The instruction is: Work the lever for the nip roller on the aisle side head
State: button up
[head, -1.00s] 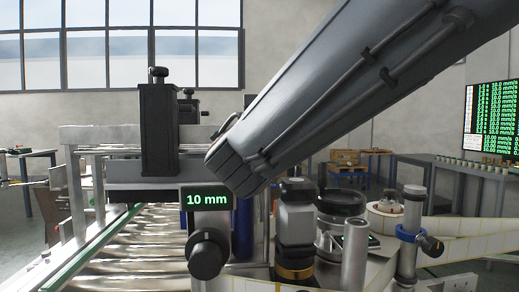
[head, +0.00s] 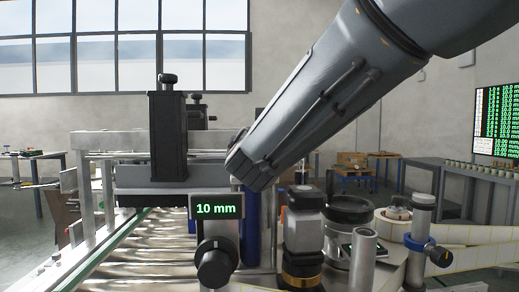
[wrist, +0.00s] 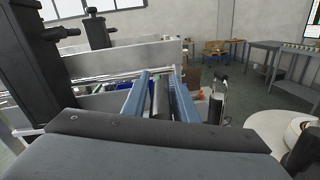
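The near labelling head shows in the head view with a 10 mm display (head: 217,207), a black knob (head: 216,262) and a silver and black motor-like unit (head: 304,230). I cannot make out the nip roller's lever for certain in either view. In the head view my arm's end hangs behind the display and hides what lies beyond. Ahead in the wrist view, a dark roller-like bar (wrist: 160,97) lies between two blue bars (wrist: 183,100).
A conveyor (head: 150,250) runs at the left under a black column (head: 168,135). A pale label web (head: 480,234) and a post with a blue collar (head: 415,238) stand at the right. Tables stand farther back.

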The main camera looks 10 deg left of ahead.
grip_shut()
jog(key=y+b, duration=0.1)
jog(key=b, duration=0.2)
jog(key=n+y+b, duration=0.1)
jog(key=b, duration=0.3)
jog(key=a+n+y+b, duration=0.1)
jog(key=b, duration=0.2)
jog(key=shift+g+y+b, duration=0.3)
jog(key=shift+g, duration=0.1)
jog(key=n+y+b, duration=0.1)
jog(key=b, duration=0.3)
jog(key=n+g+y+b, duration=0.1)
jog(key=b, duration=0.3)
jog(key=y+b, duration=0.1)
jog(key=b, duration=0.3)
jog(key=shift+s+a+f+n+g, duration=0.1)
jog(key=shift+s+a+n+g, duration=0.15)
jog(key=shift+a+n+g, duration=0.15)
jog(key=shift+o, duration=1.8)
grip_release()
jog(key=shift+s+a, duration=0.1)
jog(key=shift+s, duration=0.1)
jog(key=shift+w+d, duration=0.15)
jog(key=shift+d, duration=0.1)
